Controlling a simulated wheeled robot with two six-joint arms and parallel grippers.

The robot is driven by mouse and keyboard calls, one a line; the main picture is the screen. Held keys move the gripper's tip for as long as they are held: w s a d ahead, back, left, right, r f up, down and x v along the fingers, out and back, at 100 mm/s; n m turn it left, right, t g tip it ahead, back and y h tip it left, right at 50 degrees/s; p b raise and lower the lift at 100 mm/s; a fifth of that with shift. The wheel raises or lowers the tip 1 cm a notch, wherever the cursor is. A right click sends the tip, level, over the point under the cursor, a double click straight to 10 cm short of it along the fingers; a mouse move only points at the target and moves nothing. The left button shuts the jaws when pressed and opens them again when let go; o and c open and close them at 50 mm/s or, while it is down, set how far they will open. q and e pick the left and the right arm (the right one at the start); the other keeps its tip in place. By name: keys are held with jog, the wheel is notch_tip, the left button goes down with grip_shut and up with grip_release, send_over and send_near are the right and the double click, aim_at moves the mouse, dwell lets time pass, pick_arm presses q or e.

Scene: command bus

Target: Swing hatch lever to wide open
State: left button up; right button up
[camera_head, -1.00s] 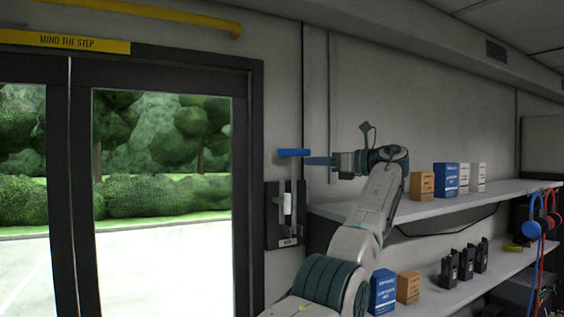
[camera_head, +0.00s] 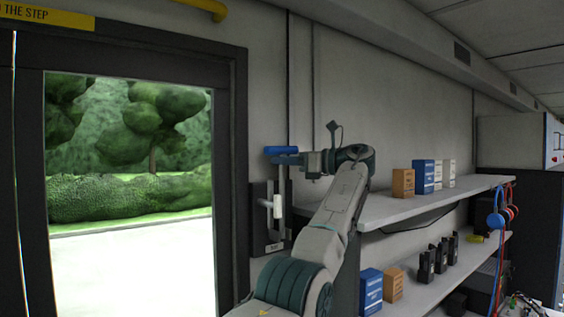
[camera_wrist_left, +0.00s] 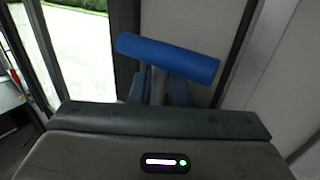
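The hatch lever has a blue crossbar handle (camera_head: 281,150) on a grey shaft and stands upright above a dark wall plate (camera_head: 271,235) beside the door. My left gripper (camera_head: 304,160) reaches it from the right, just below the crossbar. In the left wrist view the blue handle (camera_wrist_left: 168,59) lies tilted across the picture beyond the fingertips. The palm hides the lower shaft there. My right gripper is not in view.
The dark-framed door (camera_head: 231,190) is at the left. Right of my arm, an upper shelf (camera_head: 430,201) carries several boxes, and a lower shelf (camera_head: 425,285) holds black devices and more boxes.

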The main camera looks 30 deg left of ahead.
pick_arm(q)
grip_shut()
jog(key=shift+a, duration=0.1)
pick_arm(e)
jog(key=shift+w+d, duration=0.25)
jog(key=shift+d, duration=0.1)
